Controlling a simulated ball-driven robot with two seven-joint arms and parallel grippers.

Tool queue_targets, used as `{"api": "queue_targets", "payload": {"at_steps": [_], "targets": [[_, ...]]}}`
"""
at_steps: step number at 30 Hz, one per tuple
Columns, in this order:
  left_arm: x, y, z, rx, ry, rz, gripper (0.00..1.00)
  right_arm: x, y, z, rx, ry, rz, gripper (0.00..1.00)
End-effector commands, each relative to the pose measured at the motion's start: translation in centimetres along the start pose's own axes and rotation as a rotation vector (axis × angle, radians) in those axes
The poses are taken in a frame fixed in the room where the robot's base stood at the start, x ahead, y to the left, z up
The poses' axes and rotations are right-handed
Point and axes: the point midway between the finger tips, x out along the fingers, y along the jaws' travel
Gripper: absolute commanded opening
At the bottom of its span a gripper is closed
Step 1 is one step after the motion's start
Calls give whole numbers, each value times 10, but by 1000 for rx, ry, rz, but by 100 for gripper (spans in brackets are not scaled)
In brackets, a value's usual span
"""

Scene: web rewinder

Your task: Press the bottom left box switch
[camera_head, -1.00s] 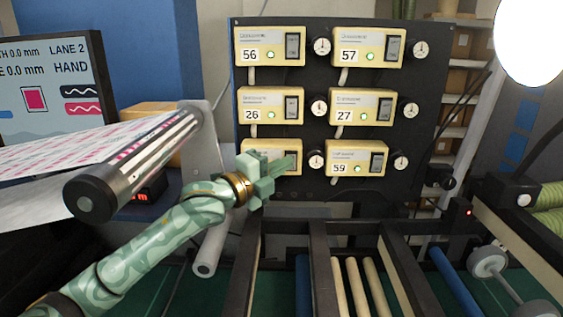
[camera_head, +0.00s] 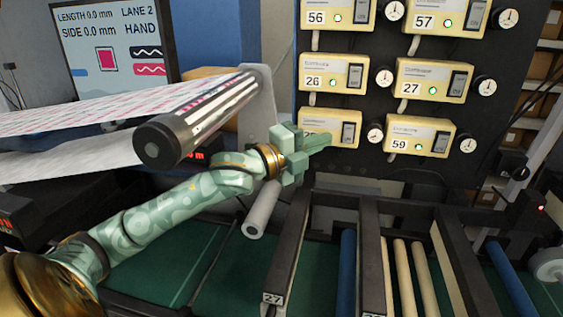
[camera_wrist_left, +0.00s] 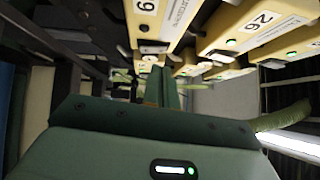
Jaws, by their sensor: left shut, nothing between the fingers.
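The bottom left box (camera_head: 325,114) is a yellow box in the lowest row of the dark panel. Its dark rocker switch (camera_head: 348,134) shows on its right side. My left gripper (camera_head: 322,140) is green and shut, with nothing held. Its tips overlap the lower left of the box, just left of the switch, and hide its lamp and most of its number. I cannot tell whether they touch the box. In the left wrist view the gripper's fingers (camera_wrist_left: 165,88) point towards yellow boxes, one of them the box marked 26 (camera_wrist_left: 255,28). My right gripper is not in view.
The box marked 59 (camera_head: 415,132) is right of the bottom left box, with a round dial (camera_head: 375,134) between them. The box marked 26 (camera_head: 332,72) is above. A roller (camera_head: 205,115) lies above my left arm. Dark rails and rods stand below the panel.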

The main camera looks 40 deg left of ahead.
Motion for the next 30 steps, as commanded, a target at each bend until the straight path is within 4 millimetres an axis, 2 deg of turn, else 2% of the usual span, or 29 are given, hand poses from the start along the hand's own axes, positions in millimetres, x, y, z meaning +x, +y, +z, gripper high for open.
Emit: {"api": "queue_targets", "payload": {"at_steps": [1,6,15,22,30], "targets": [[-14,7,0,4,0,6,0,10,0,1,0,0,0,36],[-48,6,-1,1,0,5,0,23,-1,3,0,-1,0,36],[-89,2,-1,-3,2,3,0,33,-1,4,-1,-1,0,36],[-107,0,-1,-2,1,0,0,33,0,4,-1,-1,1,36],[-111,-1,-1,1,1,-2,0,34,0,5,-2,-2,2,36]]}}
